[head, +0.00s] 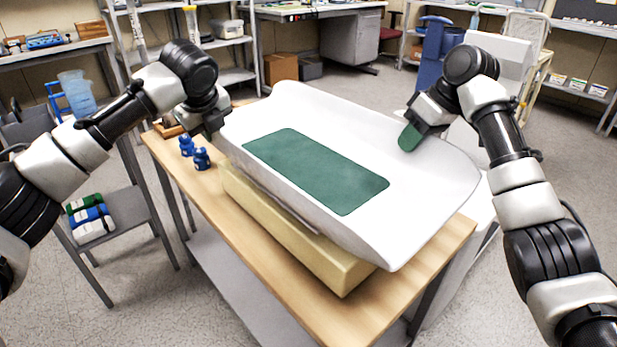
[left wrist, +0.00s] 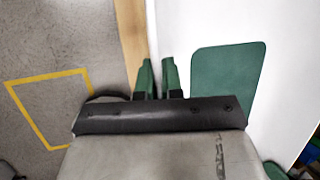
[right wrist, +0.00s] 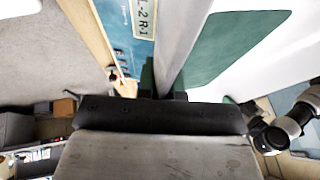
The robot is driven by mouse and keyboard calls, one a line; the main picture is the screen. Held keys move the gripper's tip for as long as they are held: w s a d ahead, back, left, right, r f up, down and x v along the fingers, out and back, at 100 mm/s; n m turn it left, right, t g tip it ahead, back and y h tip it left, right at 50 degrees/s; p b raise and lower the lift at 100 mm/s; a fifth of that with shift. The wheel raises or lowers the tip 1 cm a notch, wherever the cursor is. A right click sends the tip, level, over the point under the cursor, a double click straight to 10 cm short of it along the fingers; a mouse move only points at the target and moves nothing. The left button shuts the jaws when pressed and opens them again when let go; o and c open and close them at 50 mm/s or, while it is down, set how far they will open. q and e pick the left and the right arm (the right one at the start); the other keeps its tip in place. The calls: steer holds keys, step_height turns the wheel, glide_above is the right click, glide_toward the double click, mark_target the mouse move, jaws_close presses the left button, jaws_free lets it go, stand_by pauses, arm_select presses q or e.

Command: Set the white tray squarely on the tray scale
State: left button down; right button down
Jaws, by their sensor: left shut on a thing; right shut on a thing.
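The white tray (head: 420,205) has a curved trough shape with a green pad (head: 315,168) in its middle. It lies over the cream block-like scale (head: 290,235) on the wooden table, its right end reaching past the block. Whether it rests on the scale or hangs just above is hard to tell. My left gripper (head: 212,128) is shut on the tray's left rim; its green fingers (left wrist: 157,75) straddle the edge in the left wrist view. My right gripper (head: 408,138) is shut on the far right rim, whose pale wall (right wrist: 180,40) runs between the fingers.
Two small blue items (head: 194,153) stand on the table (head: 375,305) left of the scale. A blue panel with a label (right wrist: 130,35) shows in the right wrist view. The table's front strip is clear.

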arm_select(q)
steer(key=shift+a+f+b, duration=0.15)
steer(key=shift+f+b, duration=0.3)
steer(key=shift+f, duration=0.25)
arm_select(e)
steer(key=shift+d+f, duration=0.1)
steer(key=shift+f, duration=0.55)
arm_select(q)
steer(key=c, duration=1.3)
jaws_free()
steer(key=shift+r, duration=0.1)
arm_select(e)
steer(key=c, duration=1.3)
jaws_free()
arm_select(q)
steer(key=shift+s+d+r, duration=0.15)
steer(key=shift+d+r, duration=0.05)
steer(key=shift+r, duration=0.1)
arm_select(e)
steer(key=shift+r, duration=0.25)
arm_select(q)
steer(key=v, duration=1.1)
steer(key=shift+s+r, duration=0.1)
steer(key=shift+r, duration=0.05)
arm_select(e)
steer(key=v, duration=1.1)
steer(key=shift+d+r, duration=0.15)
steer(key=shift+r, duration=0.1)
